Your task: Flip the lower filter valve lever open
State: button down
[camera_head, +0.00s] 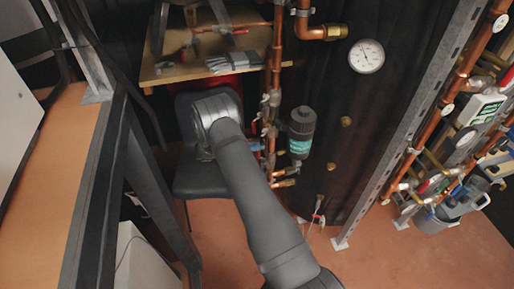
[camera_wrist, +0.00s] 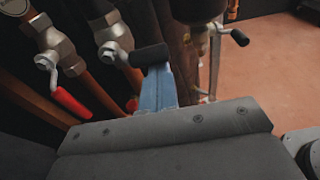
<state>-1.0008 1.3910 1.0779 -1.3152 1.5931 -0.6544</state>
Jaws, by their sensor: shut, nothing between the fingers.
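In the wrist view, a valve with a black-handled lever (camera_wrist: 150,55) is just beyond my gripper (camera_wrist: 156,70). Its blue fingers are shut with nothing between them, and their tips reach the black handle; I cannot tell whether they touch. A red-handled lever (camera_wrist: 72,103) hangs from a valve on the left, and another black-handled lever (camera_wrist: 240,38) sticks out at the upper right. My arm hides much of the gripper there. I cannot tell which lever is the lower filter one.
Copper pipes (camera_head: 270,80) run vertically beside a black tank with a round gauge (camera_head: 367,56). A chair (camera_head: 205,172) stands behind my arm, and a wooden shelf (camera_head: 190,68) is above it. The floor (camera_head: 400,260) at the lower right is clear.

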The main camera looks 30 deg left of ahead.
jog(key=shift+r+n, duration=0.5)
jog(key=shift+n, duration=0.2)
notch_tip(320, 180, up, 7)
jog(key=w+a+n+g+h, duration=0.1)
jog(key=w+a+n, duration=0.1)
jog(key=n, duration=0.4)
jog(key=shift+w+a+n+h, duration=0.3)
jog(key=shift+w+a+n, duration=0.05)
jog(key=shift+n, duration=0.05)
dwell(0.7)
jog(key=shift+w+a+r, duration=0.15)
jog(key=shift+r, duration=0.05)
dwell(0.5)
jog(key=s+a, duration=0.4)
jog(key=s, duration=0.4)
jog(key=shift+s+a+f, duration=0.15)
jog(key=shift+s+f, duration=0.15)
jog(key=shift+f, duration=0.05)
